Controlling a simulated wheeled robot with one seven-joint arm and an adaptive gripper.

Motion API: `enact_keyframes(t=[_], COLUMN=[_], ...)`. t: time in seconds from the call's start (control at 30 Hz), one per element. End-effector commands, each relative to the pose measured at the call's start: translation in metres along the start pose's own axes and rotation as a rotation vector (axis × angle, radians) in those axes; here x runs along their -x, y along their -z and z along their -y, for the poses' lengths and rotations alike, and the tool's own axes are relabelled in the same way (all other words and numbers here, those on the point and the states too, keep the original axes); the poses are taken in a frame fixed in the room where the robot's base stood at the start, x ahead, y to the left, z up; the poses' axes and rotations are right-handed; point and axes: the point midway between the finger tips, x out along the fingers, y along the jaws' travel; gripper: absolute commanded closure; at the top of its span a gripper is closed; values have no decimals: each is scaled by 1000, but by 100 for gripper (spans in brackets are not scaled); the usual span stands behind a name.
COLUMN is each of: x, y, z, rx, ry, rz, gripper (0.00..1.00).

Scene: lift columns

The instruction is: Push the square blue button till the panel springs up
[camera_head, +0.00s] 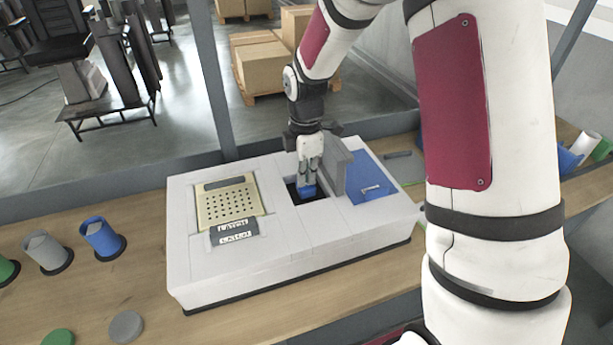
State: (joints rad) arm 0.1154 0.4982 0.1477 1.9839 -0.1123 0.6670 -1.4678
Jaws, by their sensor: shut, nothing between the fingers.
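A white box-shaped device (275,265) stands on the wooden bench. Near its middle is a dark square recess, and a blue button (307,193) shows inside it. My gripper (306,184) points down into this recess, shut, with its fingertips at the button. They appear to touch it, but the exact contact and how far the button is pressed I cannot tell. A grey panel (336,163) stands upright at the right edge of the recess. A blue panel with a small handle (371,180) lies flat to the right of it.
A beige perforated plate (231,203) is set in the device's left side. Blue (101,238) and grey (46,252) cups stand left on the bench (90,295), with grey (126,326) and green discs in front. Cardboard boxes (262,67) sit on the floor behind.

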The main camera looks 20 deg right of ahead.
Motion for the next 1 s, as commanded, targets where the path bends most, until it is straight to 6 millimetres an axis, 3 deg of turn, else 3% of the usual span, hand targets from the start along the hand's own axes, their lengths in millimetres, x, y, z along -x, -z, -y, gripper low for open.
enact_keyframes(t=[0.47,0.7,1.0], x=[-8,-30,-32], y=[0,-1,-1], z=[0,0,2], rx=[0,-1,-2], ry=[0,3,8], rz=[0,0,0], gripper=[100,100,100])
